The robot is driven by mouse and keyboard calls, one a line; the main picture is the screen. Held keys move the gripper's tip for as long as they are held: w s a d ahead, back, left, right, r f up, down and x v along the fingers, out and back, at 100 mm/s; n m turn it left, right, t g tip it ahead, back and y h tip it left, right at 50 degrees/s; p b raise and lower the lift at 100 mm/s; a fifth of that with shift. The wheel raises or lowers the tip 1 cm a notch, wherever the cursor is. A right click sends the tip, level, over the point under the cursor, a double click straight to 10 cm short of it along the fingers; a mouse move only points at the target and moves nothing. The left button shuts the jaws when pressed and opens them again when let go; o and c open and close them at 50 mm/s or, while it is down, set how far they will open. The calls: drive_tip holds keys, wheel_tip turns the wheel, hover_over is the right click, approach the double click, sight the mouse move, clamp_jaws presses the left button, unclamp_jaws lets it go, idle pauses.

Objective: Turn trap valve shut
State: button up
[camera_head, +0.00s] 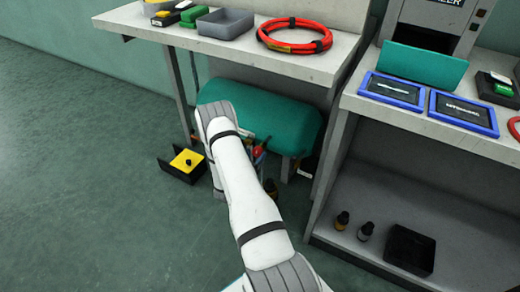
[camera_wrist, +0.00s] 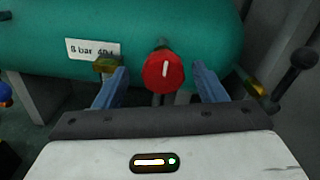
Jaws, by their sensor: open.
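A green tank (camera_wrist: 215,30) with a label reading about "8 bar 40 L" fills the top of the wrist view. A round red knob (camera_wrist: 163,70) with a white, nearly upright pointer line stands in front of it. No label shows which part is the trap valve. My gripper (camera_wrist: 160,72) is open, its two blue fingers to the left and right of the knob, with gaps visible on both sides. Whether the fingertips reach the knob's depth is unclear. In the head view the tank (camera_head: 285,120) lies under the bench, the red knob (camera_head: 258,152) beside my arm; my gripper is hidden there.
A brass fitting (camera_wrist: 105,65) sits by the left finger. A black ball-ended lever (camera_wrist: 300,62) is at the right. A black-and-yellow box (camera_head: 184,165) stands on the floor left of my arm. The bench (camera_head: 235,50) overhangs the tank. Open floor lies left.

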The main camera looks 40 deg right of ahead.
sight(260, 149)
drive_tip(key=b+x, duration=0.1)
drive_tip(key=x, duration=0.4)
drive_tip(key=shift+s, duration=0.2)
drive_tip(key=c, duration=1)
drive_tip(key=shift+o, duration=0.2)
